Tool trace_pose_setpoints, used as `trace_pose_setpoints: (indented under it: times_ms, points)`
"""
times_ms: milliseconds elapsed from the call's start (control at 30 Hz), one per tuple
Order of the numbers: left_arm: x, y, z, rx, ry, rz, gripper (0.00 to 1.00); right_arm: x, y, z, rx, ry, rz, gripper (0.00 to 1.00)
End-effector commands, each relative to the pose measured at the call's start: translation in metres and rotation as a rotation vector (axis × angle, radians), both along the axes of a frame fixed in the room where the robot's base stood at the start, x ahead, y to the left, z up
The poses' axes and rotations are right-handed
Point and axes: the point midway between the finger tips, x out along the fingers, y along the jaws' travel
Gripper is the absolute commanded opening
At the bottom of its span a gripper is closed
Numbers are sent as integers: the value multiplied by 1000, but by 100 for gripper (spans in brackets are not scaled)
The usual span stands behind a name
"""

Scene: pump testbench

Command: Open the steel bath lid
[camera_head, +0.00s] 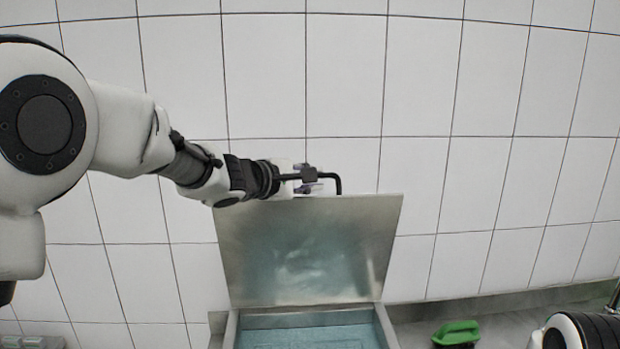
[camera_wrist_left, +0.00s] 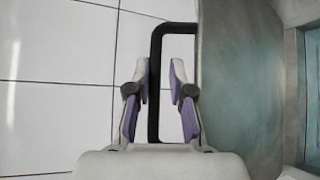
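The steel bath lid (camera_head: 310,250) stands raised, close to upright, at the back of the bath (camera_head: 310,321) in the head view. My left gripper (camera_head: 307,178) is at this handle, just above the lid's top edge. In the left wrist view, its two fingers (camera_wrist_left: 160,75) stand on either side of the handle bar (camera_wrist_left: 155,85), with a visible gap at the right finger. My right gripper is not seen.
The open bath holds bluish water. A green object (camera_head: 456,332) stands on the counter to its right. Part of my right arm (camera_head: 580,332) shows at the lower right. A tiled wall (camera_head: 430,90) rises close behind the lid.

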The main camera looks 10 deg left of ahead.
Motion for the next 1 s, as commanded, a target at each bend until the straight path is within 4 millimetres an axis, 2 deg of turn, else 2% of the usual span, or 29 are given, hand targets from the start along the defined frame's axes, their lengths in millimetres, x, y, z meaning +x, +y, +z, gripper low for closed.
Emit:
trace_pose_setpoints:
  times_ms: [367, 467, 800, 1000]
  points:
    - [-5, 4, 3, -1, -3, 1, 23, 0, 0, 0, 0, 0, 0, 0]
    - [-19, 12, 8, -3, -3, 1, 23, 0, 0, 0, 0, 0, 0, 0]
    - [-87, 52, 26, -4, -3, 1, 23, 0, 0, 0, 0, 0, 0, 0]
    - [-99, 60, 28, 0, -1, 0, 23, 0, 0, 0, 0, 0, 0, 0]
